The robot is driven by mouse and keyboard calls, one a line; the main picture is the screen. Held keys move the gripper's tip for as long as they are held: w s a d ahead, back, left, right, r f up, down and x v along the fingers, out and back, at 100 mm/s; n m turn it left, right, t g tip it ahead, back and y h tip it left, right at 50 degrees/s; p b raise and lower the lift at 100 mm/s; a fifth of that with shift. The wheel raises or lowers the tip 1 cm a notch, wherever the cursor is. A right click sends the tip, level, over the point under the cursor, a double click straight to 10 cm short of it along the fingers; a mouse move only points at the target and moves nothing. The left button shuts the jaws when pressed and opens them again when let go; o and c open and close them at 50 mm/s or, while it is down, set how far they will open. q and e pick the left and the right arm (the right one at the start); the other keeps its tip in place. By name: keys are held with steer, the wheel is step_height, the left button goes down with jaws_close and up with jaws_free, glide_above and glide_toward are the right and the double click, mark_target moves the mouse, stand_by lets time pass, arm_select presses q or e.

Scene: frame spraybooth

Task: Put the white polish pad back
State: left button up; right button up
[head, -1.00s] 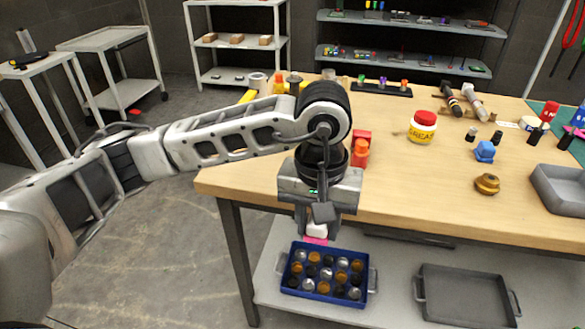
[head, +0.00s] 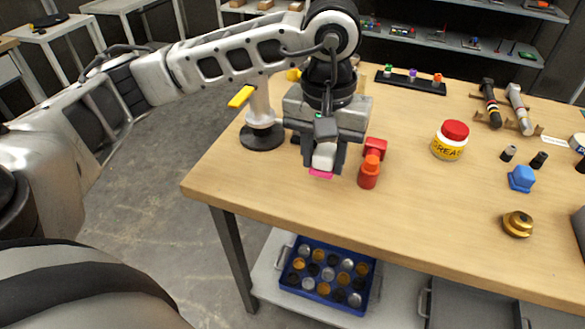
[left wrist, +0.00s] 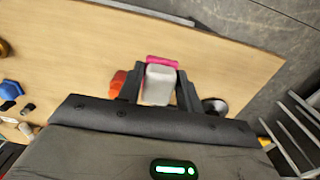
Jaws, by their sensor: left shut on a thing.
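My left gripper (head: 324,165) is shut on a white block with a pink end (head: 321,173), just above the table's front left part. In the left wrist view the white block (left wrist: 158,88) sits between both fingers, its pink end pointing away from the palm. I cannot tell if this is the polish pad. A blue tray (head: 322,303) on the shelf under the table holds several round pads in orange, black and pale grey-white. My right gripper is not in view.
A grease jar (head: 449,143), blue knob (head: 521,179) and brass piece (head: 517,224) stand further right. The wooden tabletop (head: 430,215) is clear in front.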

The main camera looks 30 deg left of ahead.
arm_select(q)
glide_above(291, 188)
steer(key=d, duration=0.1)
steer(key=f, duration=0.3)
steer(key=f+p, duration=0.1)
steer(key=f, duration=0.1)
steer(key=shift+s+d+f, duration=0.1)
steer(key=shift+s+d, duration=0.05)
steer(key=shift+s, duration=0.1)
steer(key=shift+w+a+f, duration=0.15)
steer(key=shift+a+f, duration=0.25)
steer(key=shift+f, duration=0.15)
steer(key=f, duration=0.1)
steer(key=f+p, duration=0.1)
steer(key=f, duration=0.1)
steer(key=shift+a, duration=0.35)
steer(key=shift+w+f, duration=0.1)
steer(key=shift+f, duration=0.35)
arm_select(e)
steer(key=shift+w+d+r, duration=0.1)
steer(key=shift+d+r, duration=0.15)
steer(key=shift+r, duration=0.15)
arm_select(q)
steer(key=shift+f, duration=0.15)
steer(key=o, duration=1)
steer(key=shift+c, duration=0.2)
